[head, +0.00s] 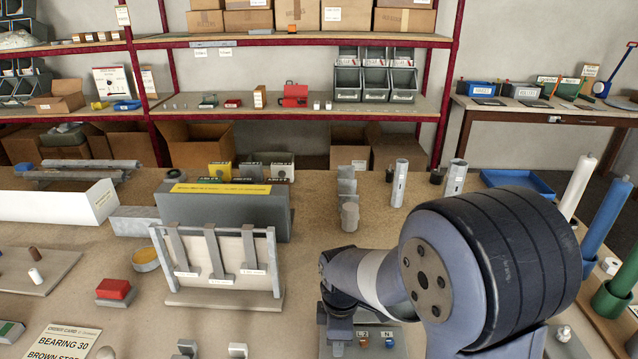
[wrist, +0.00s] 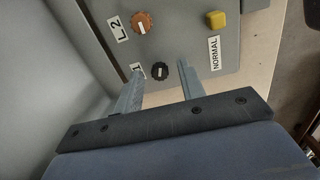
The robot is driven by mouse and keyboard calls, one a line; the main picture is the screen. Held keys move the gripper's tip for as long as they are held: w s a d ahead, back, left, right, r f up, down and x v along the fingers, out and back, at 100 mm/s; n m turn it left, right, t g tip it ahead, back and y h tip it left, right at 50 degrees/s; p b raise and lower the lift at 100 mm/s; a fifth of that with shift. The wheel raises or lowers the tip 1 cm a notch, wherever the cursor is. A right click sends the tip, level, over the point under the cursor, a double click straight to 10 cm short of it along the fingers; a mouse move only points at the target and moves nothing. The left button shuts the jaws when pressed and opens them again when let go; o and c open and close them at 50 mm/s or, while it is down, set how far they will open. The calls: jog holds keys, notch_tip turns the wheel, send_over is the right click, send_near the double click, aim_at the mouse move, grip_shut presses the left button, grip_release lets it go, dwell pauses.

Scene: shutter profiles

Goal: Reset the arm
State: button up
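My arm rises at the lower right of the head view, with the wrist bent down over a grey control panel (head: 372,350). The fingertips are hidden there. In the wrist view my gripper (wrist: 160,72) is open, its two grey fingers apart. The same panel (wrist: 185,25) lies beyond them. A small black knob (wrist: 159,71) shows between the fingertips, with clear gaps on both sides; I cannot tell how far below them it lies. An orange knob (wrist: 144,22) marked L2 and a yellow button (wrist: 217,20) near a NORMAL label (wrist: 214,54) are farther up the panel.
A rack with hanging grey strips (head: 222,258) stands left of my arm, before a grey box (head: 222,210). Grey metal cylinders (head: 399,183) stand behind my wrist. Blue (head: 605,205) and green (head: 622,275) upright rolls stand to the right. Bare tabletop shows between rack and arm.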

jog(key=m, duration=0.6)
jog(key=shift+p, duration=0.35)
jog(key=m, duration=0.5)
jog(key=shift+p, duration=0.35)
jog(key=shift+m, duration=0.3)
